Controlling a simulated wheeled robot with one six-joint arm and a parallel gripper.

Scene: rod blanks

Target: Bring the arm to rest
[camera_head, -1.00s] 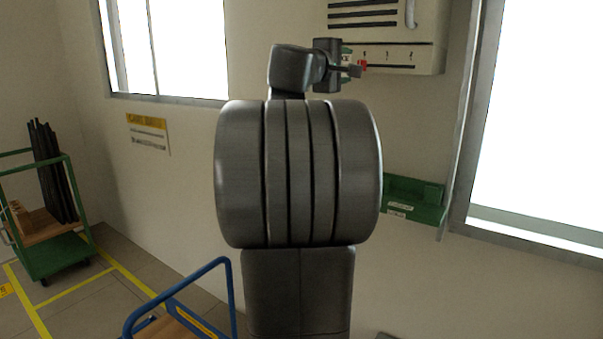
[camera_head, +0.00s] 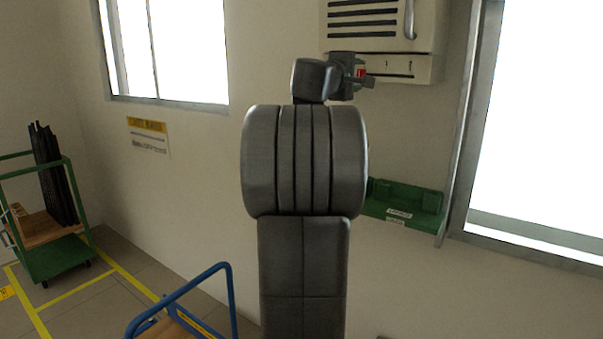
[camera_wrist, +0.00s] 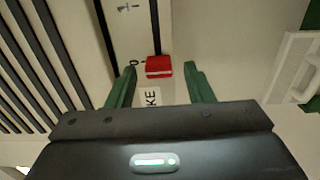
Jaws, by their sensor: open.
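My gripper (camera_head: 362,77) is held up in front of the lower part of a pale wall cabinet (camera_head: 425,68) in the head view. In the wrist view my gripper (camera_wrist: 160,88) shows two green fingers spread apart with nothing held between them. A red block-like part (camera_wrist: 159,66) on the cabinet face lies just beyond the fingertips. It also shows as a small red patch (camera_head: 361,72) in the head view, partly hidden by the gripper. I cannot tell whether a finger touches it.
A green wall shelf (camera_head: 405,200) with white labels is right of my arm. A blue-railed cart (camera_head: 180,290) stands low in front. A green cart (camera_head: 55,260) with dark rods (camera_head: 52,175) stands at left. The wall left of my arm is clear up to a sign (camera_head: 148,135).

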